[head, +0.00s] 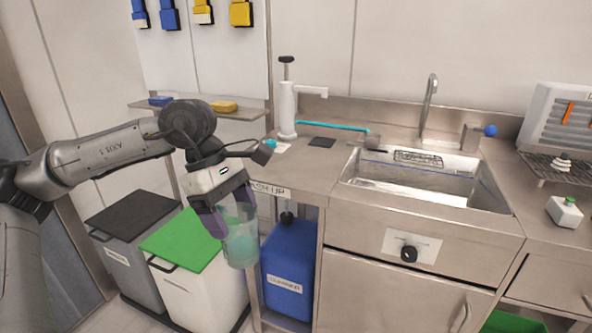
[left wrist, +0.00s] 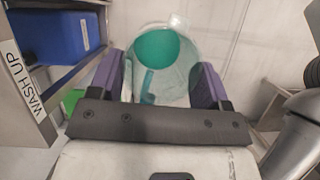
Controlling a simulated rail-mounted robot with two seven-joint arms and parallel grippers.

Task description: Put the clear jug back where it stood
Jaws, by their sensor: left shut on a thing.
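My left gripper (head: 231,212) is shut on the clear jug (head: 241,243), which has teal liquid in its lower part. It holds the jug in the air, in front of the counter's left edge and beside the green-lidded bin. In the left wrist view the jug (left wrist: 158,62) sits between the two purple fingers, with the teal liquid showing inside it. The steel counter (head: 330,158) carries a white pump dispenser (head: 288,108), a dark square pad (head: 322,142) and a small white patch. I cannot tell which place was the jug's. My right gripper is not in view.
A sink (head: 430,180) with a tap (head: 429,105) is right of the pump. A teal tube (head: 330,126) lies behind the pad. A blue canister (head: 288,268) stands under the counter. A green-lidded bin (head: 182,240) and black-lidded bin (head: 133,215) stand at left.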

